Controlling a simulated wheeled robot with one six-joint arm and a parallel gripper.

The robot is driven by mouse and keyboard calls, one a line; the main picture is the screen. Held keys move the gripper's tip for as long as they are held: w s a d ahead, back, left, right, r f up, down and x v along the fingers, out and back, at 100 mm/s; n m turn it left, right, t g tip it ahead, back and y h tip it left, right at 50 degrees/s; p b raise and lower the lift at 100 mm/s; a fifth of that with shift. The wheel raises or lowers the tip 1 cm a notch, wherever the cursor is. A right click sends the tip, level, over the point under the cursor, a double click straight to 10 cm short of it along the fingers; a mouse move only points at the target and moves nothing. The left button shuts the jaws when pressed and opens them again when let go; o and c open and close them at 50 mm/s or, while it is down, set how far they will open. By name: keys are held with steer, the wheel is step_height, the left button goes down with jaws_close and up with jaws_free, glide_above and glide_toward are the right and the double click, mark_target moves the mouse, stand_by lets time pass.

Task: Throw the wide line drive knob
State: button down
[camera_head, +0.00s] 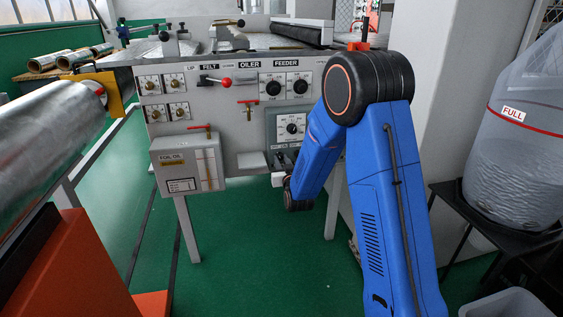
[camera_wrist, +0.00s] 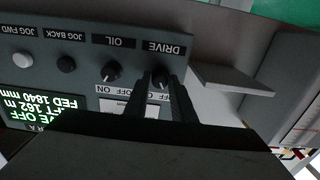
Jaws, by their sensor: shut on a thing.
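The DRIVE knob (camera_wrist: 161,72) is a small black knob on a grey panel, upside down in the wrist view, with its label above it in that picture. My gripper (camera_wrist: 161,88) has a dark finger on either side of the knob and is shut on it. The fingers hide part of the knob and of the ON/OFF marking, so I cannot read its setting. In the head view my gripper (camera_head: 284,163) is at the machine's front, low and left of my blue arm; the knob cannot be made out there.
In the wrist view an OIL knob (camera_wrist: 111,71), a black JOG BACK button (camera_wrist: 66,64), a white JOG FWD button (camera_wrist: 22,59) and a lit display (camera_wrist: 40,102) are beside it. A grey ledge (camera_wrist: 230,78) juts out to the right. A foil/oil box (camera_head: 190,165) hangs left of my gripper.

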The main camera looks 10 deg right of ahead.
steer(key=shift+m, duration=0.3)
steer(key=m, duration=0.5)
steer(key=shift+m, duration=0.3)
steer(key=m, duration=0.5)
steer(key=shift+m, duration=0.4)
steer(key=c, duration=1.5)
jaws_free()
steer(key=shift+s, duration=0.1)
